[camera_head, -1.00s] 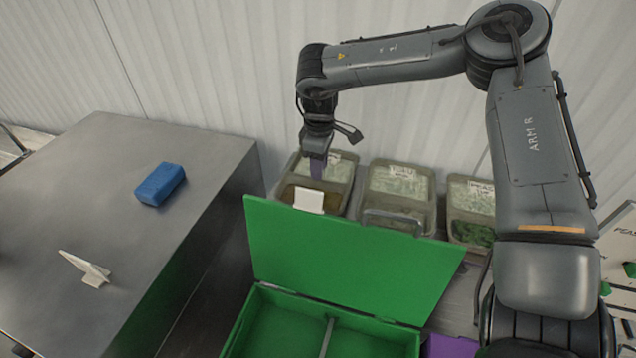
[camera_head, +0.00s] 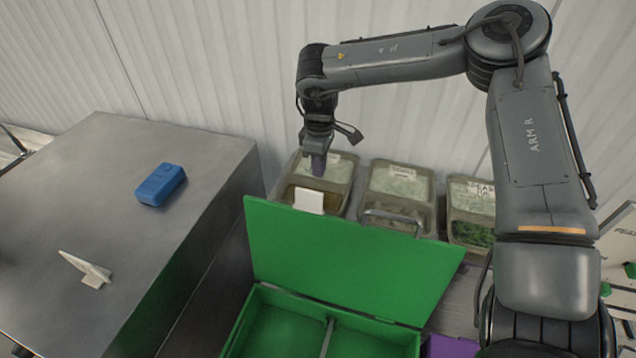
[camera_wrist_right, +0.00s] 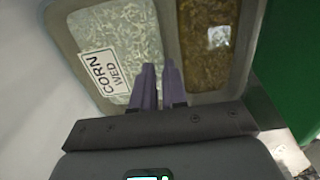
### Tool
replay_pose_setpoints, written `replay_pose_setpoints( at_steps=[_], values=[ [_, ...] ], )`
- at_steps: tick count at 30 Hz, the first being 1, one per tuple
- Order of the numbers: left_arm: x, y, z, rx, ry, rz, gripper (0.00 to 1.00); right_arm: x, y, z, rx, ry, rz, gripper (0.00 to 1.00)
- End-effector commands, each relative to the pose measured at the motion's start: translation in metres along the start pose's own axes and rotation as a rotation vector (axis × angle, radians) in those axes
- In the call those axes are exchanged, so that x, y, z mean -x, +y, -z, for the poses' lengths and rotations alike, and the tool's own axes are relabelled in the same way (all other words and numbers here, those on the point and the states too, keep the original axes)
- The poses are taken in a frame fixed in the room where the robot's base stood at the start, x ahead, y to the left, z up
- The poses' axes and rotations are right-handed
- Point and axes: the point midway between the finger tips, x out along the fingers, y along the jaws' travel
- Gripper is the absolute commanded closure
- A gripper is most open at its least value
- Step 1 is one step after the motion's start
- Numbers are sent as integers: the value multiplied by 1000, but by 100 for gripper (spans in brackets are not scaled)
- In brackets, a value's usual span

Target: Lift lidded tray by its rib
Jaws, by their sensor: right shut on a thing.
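The lidded tray (camera_head: 348,207) is beige and stands at the left of a row of similar trays, behind the raised green lid. In the right wrist view, the same tray (camera_wrist_right: 63,38) has a pale compartment labelled CORN WED and a brown compartment, with a rib (camera_wrist_right: 170,35) between them. My right gripper (camera_head: 318,170) reaches down to the tray from above. In the wrist view, its purple fingers (camera_wrist_right: 159,70) are shut on the rib. The fingers hide part of the rib. I cannot tell whether the tray is clear of its support. My left gripper is not in view.
A green box (camera_head: 275,330) with its lid (camera_head: 340,255) raised stands in front. Two more trays, a middle one (camera_head: 398,190) and a right one (camera_head: 470,205), stand alongside. A steel cabinet (camera_head: 110,230) at left carries a blue block (camera_head: 160,185) and a white piece (camera_head: 88,270).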

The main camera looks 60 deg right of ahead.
Motion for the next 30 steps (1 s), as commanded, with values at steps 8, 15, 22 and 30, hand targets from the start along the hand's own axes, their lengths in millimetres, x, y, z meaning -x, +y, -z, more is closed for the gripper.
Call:
replay_pose_setpoints(
  at_steps=[8,15,22,30],
  values=[
    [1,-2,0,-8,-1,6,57,3,0,0,0,2,-1,100],
    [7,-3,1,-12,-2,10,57,12,0,1,0,2,-1,100],
    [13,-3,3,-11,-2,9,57,24,0,1,0,2,-1,100],
    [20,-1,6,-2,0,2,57,37,0,1,0,3,-1,100]
  ],
)
